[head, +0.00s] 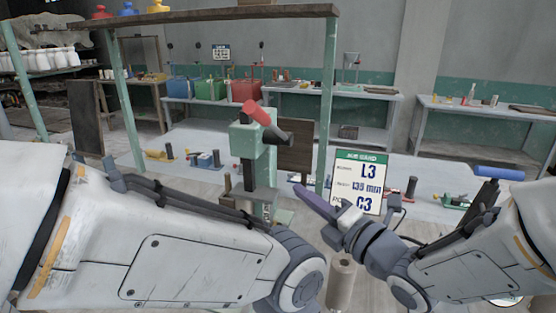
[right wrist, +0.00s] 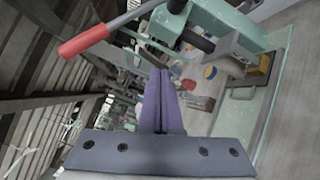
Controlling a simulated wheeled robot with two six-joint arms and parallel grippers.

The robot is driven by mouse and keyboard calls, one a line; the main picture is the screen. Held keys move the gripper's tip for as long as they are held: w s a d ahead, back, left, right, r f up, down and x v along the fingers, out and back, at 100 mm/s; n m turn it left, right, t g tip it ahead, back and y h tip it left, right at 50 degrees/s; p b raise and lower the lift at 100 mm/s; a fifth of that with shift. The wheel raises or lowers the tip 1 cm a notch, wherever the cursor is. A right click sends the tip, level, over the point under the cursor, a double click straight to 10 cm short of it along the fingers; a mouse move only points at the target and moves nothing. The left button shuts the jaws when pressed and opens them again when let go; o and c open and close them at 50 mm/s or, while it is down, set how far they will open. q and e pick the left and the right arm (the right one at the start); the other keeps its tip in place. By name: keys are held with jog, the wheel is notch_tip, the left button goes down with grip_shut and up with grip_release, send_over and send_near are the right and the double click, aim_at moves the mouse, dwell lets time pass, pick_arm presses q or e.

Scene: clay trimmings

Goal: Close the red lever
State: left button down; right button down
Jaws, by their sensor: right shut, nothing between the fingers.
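The red lever (head: 257,112) is a red-gripped handle on top of a pale green machine (head: 243,140), tilted up to the left in the head view. In the right wrist view the red grip (right wrist: 84,40) is at the upper left, on a light metal rod. My right gripper (head: 303,191) has purple fingers and is to the right of and below the lever, apart from it. In the right wrist view its fingers (right wrist: 163,75) are shut together with nothing between them. My left arm crosses the lower left of the head view; its gripper does not show.
A white sign (head: 361,183) reading L3 and C3 stands just behind my right gripper. Shelf posts (head: 325,110) rise behind the machine. Benches (head: 345,92) with coloured bins and tools line the back wall. A pale low surface behind holds small tools.

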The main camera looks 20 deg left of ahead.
jog(key=s+r+n+g+y+b, duration=0.2)
jog(key=s+n+y+b, duration=0.15)
jog(key=n+y, duration=0.45)
jog(key=w+a+r+n+p, duration=0.1)
jog(key=w+a+r+p, duration=0.3)
jog(key=a+r+p, duration=0.3)
jog(key=shift+w+a+r+n+g+h+p, duration=0.2)
jog(key=shift+a+r+n+g+h+p, duration=0.15)
jog(key=shift+r+p, duration=0.55)
jog(key=shift+r, duration=0.1)
